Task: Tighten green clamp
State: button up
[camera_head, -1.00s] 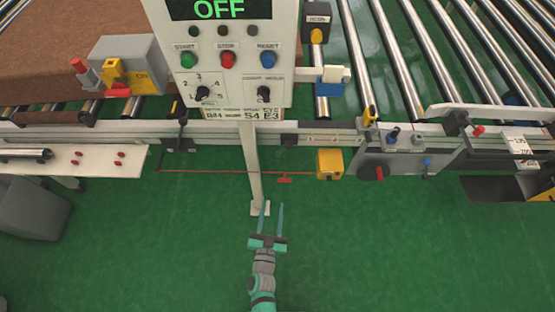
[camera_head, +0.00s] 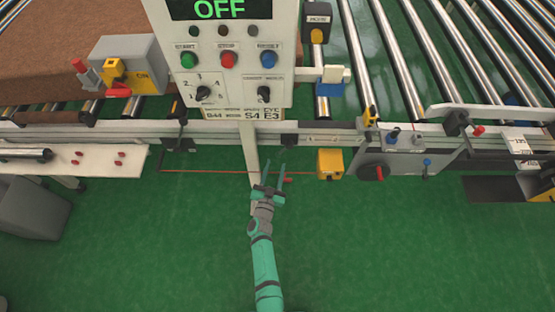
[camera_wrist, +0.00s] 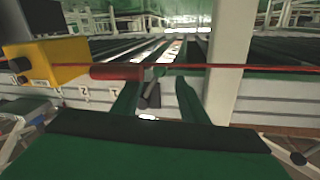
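I cannot make out a green clamp in either view. My gripper (camera_head: 267,172) is open, its two teal fingers apart and pointing at the conveyor's front rail, just below the control panel. In the wrist view the open fingers (camera_wrist: 157,88) have a small dark fitting with a lever (camera_wrist: 150,95) showing between them, on or near the rail. A dark block (camera_head: 290,140) sits on the rail in the head view. A red cord (camera_wrist: 215,67) with a red cylinder (camera_wrist: 115,72) crosses just beyond the fingertips. I see nothing held.
A yellow box (camera_head: 329,164) hangs right of my gripper, and left in the wrist view (camera_wrist: 52,62). The panel's white post (camera_wrist: 230,70) stands close by. A grey box with a red-tipped knob (camera_head: 375,165) is further right. Green floor is clear below.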

aim_at(283, 150)
jog(key=shift+w+d, duration=0.25)
jog(key=shift+w, duration=0.85)
jog(key=shift+w+d, duration=0.2)
jog(key=shift+w, duration=0.9)
grip_shut()
